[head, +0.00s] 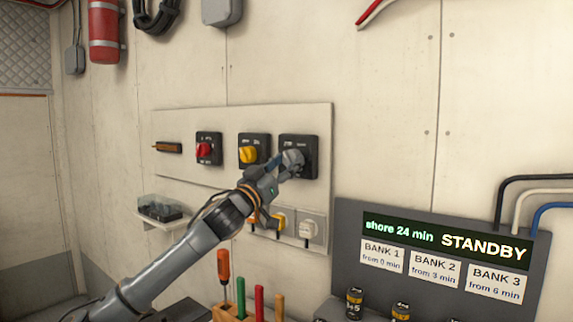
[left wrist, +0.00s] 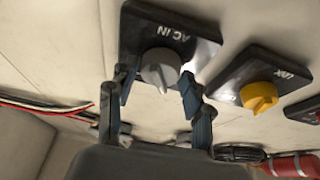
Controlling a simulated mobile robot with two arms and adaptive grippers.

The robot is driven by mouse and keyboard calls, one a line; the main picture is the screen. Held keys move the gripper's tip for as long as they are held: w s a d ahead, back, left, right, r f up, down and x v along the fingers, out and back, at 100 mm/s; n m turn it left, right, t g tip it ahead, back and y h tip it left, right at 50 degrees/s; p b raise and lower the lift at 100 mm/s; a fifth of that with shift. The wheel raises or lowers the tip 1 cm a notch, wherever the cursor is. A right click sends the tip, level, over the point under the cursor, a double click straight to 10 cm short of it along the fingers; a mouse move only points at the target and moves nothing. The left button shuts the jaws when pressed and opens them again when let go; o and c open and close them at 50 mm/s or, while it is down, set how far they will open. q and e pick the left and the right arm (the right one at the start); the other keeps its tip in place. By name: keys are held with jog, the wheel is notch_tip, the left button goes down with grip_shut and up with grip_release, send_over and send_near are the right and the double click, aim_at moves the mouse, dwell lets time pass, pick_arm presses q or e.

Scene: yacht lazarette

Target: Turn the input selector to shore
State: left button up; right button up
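The input selector is a black plate (head: 311,142) with a grey knob (head: 293,158), rightmost of three rotary switches on the wall panel. In the left wrist view the plate (left wrist: 140,28) reads "AC IN", upside down. Its grey knob (left wrist: 160,68) has a ridge pointing down in that picture. My left gripper (head: 280,168) is at the knob. Any position marks around the knob are too small or hidden. My right gripper is not in view.
A yellow-knob switch (head: 248,154) and a red-knob switch (head: 204,149) sit to the left on the panel (head: 225,118). Sockets (head: 307,230) are below. A display (head: 445,238) reads "shore 24 min STANDBY". Screwdrivers (head: 241,297) stand upright below the arm.

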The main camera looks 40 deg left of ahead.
pick_arm(q)
jog(key=c, duration=0.6)
jog(key=shift+a, duration=0.1)
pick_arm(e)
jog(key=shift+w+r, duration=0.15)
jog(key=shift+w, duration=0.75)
pick_arm(q)
jog(key=shift+m, duration=0.4)
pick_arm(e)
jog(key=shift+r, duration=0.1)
pick_arm(q)
jog(key=m+h+p, duration=0.2)
jog(key=m, duration=0.2)
jog(key=m+h+p, duration=0.2)
jog(key=m, duration=0.1)
jog(key=shift+a+r+m+g+p, duration=0.2)
jog(key=shift+m+g+p, duration=0.1)
jog(key=shift+m, duration=0.1)
jog(key=m+g+h+p, duration=0.1)
jog(key=m+h+p, duration=0.1)
jog(key=m+p, duration=0.2)
jog(key=shift+a+r+m, duration=0.1)
jog(key=shift+m, duration=0.5)
jog(key=shift+m+g+h+p, duration=0.55)
jog(key=shift+m+p, duration=0.3)
jog(key=shift+m, duration=0.35)
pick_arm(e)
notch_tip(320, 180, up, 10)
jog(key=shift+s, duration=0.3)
